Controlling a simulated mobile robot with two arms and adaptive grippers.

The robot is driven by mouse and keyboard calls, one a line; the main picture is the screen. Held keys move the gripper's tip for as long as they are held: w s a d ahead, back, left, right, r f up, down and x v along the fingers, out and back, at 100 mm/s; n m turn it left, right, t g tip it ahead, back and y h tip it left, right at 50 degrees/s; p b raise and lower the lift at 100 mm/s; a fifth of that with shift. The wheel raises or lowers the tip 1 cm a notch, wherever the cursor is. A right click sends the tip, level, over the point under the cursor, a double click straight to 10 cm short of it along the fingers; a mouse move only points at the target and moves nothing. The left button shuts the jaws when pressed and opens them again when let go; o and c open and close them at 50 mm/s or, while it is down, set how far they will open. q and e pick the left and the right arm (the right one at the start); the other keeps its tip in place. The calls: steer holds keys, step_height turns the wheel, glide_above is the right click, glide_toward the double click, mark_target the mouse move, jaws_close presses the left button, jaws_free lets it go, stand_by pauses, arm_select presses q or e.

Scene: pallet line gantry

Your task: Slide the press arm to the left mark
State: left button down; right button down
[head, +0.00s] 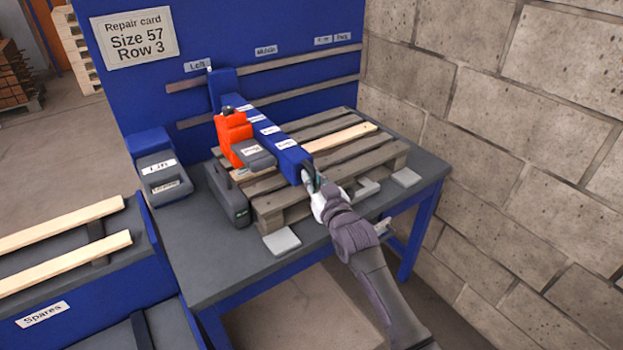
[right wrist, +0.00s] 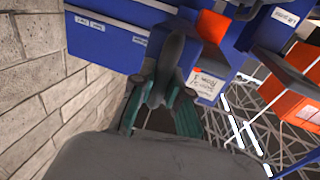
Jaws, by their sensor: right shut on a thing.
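The press arm (head: 262,128) is a blue beam with several white labels, reaching from the rails on the blue back panel out over the pallet (head: 330,150). Its back end (head: 222,84) stands just right of the "Left" mark (head: 197,66). The "Middle" mark (head: 265,50) is well to its right. An orange press head (head: 232,132) sits on the beam's left side. My right gripper (head: 313,186) is at the beam's front end, shut on its dark handle, which also shows between the teal fingers in the right wrist view (right wrist: 162,85). My left gripper is out of view.
A grey-and-blue box (head: 160,172) stands left on the bench (head: 205,262). A dark grey block (head: 228,195) stands beside the pallet. A block wall (head: 520,140) closes the right side. The spares rack (head: 75,305) with light planks is at the lower left.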

steer(key=c, duration=1.2)
jaws_free()
steer(key=shift+s+a+f, duration=0.15)
steer(key=shift+a, duration=0.05)
steer(key=shift+c, duration=0.2)
steer(key=shift+o, duration=0.5)
steer(key=shift+a, duration=0.1)
steer(key=shift+s+d, duration=0.1)
steer(key=shift+d, duration=0.1)
steer(key=v, duration=1.1)
steer(key=shift+s, duration=0.4)
